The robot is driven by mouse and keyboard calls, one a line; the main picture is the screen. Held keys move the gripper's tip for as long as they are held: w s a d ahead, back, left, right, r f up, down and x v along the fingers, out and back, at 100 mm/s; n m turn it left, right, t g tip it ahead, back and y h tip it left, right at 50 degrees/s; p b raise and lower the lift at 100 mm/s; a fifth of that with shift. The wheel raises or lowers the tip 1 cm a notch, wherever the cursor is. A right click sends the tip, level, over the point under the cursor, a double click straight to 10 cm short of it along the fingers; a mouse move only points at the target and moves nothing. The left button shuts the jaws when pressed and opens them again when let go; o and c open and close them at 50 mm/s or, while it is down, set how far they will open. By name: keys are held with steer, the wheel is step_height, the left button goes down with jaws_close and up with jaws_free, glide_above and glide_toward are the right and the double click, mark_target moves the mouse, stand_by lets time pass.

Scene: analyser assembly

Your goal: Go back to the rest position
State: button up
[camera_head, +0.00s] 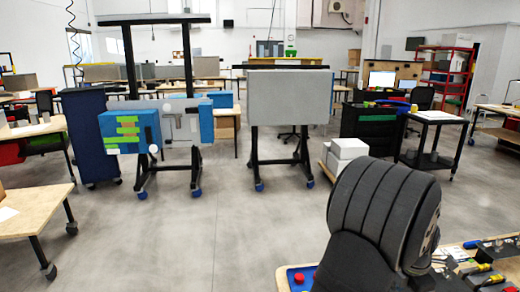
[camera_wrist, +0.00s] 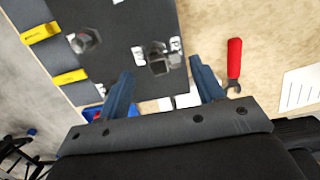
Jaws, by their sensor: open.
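My gripper (camera_wrist: 160,70) shows in the wrist view with its two blue-grey fingers spread apart and nothing held between them. Beyond the fingertips is a dark plate (camera_wrist: 115,18) on a wooden table top. A dark metal block (camera_wrist: 158,60) between light clips sits on the plate, in line with the gap between the fingers. The fingers look apart from it, but the exact height cannot be told. In the head view my arm fills the lower right, and my gripper is hidden or out of frame there.
A red-handled wrench (camera_wrist: 234,62) lies right of the fingers, near a white sheet (camera_wrist: 301,88). A hex-shaped metal part (camera_wrist: 86,41) and yellow pieces (camera_wrist: 69,77) are at the left. In the head view, a blue tray (camera_head: 291,279) is by the arm; open floor (camera_head: 180,240) lies left.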

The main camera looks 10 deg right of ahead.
steer(key=shift+r, duration=2.7)
